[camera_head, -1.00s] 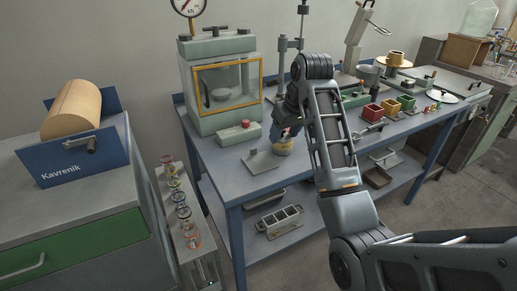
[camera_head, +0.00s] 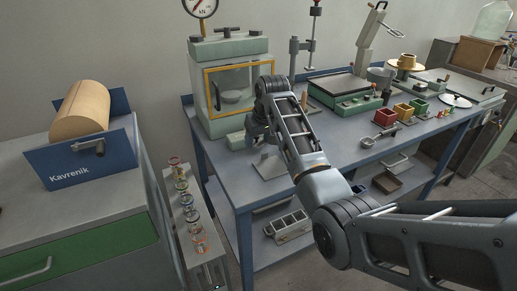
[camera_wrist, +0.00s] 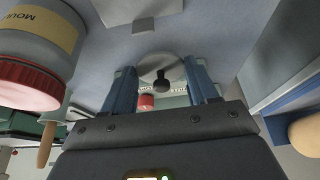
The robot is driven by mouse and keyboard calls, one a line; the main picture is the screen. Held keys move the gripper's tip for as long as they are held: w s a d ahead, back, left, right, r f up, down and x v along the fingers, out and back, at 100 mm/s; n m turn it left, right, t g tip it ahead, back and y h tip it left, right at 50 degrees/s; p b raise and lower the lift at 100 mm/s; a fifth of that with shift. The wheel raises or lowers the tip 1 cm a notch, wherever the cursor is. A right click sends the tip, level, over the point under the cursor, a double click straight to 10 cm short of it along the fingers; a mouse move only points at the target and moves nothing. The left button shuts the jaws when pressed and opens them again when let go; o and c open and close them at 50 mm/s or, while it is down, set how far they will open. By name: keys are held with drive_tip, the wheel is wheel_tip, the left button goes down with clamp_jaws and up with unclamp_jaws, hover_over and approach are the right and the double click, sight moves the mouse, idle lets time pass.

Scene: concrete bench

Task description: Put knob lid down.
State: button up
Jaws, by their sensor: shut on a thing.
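The knob lid (camera_wrist: 150,68), a pale round disc with a black knob, sits between the two blue fingers of my gripper (camera_wrist: 161,72) in the wrist view. My gripper is shut on it, with the knob side facing the camera. In the head view my gripper (camera_head: 257,138) is low over the left part of the bench, in front of the glass-fronted cabinet. The lid is hidden there by my gripper and arm. Whether the lid touches the bench top is not clear.
A jar with a red cap (camera_wrist: 35,85) is close at the left of the wrist view. A flat plate with a grip (camera_head: 270,167) lies near the bench's front edge. The cabinet (camera_head: 229,85) stands behind. Coloured cups (camera_head: 403,111) are to the right. Bare bench (camera_head: 335,135) lies between.

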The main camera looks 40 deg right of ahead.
sight(259, 145)
drive_tip(key=shift+f, duration=2)
drive_tip(key=o, duration=1.1)
drive_tip(key=shift+f, duration=0.1)
